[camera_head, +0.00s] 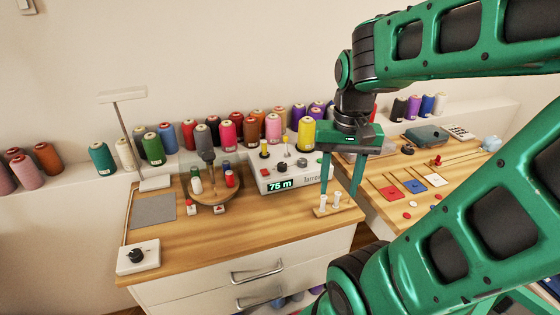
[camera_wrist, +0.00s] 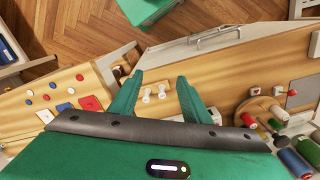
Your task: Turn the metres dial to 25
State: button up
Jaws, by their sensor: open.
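A white winding machine (camera_head: 290,174) stands on the wooden worktop, and its display (camera_head: 280,185) reads 75 m. A small white box (camera_head: 138,258) with a black knob (camera_head: 136,255) sits at the worktop's front left corner. I cannot read its markings, nor tell whether it is the metres dial. The machine also has small knobs on its face. My gripper (camera_head: 338,188) is open, pointing down at the worktop's right end, far right of the black knob. In the wrist view its fingers (camera_wrist: 160,82) appear either side of two white pegs; nothing is held.
The two white pegs (camera_head: 336,200) stand on a small wooden base. Left of the machine is a round wooden spool stand (camera_head: 214,192), with a grey pad (camera_head: 154,211) and a tall lamp-like post (camera_head: 126,130) further left. Thread cones line the back ledge. The front-centre worktop is clear.

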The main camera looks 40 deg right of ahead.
jog(key=w+d+r+m, duration=0.2)
jog(key=w+m, duration=0.3)
jog(key=w, duration=0.7)
jog(key=m, duration=0.6)
send_over(283, 164)
notch_tip(283, 164, down, 11)
jog(key=shift+f, duration=0.15)
jog(key=c, duration=1)
jog(key=shift+d, duration=0.15)
jog(key=shift+c, duration=0.2)
jog(key=shift+n, duration=0.3)
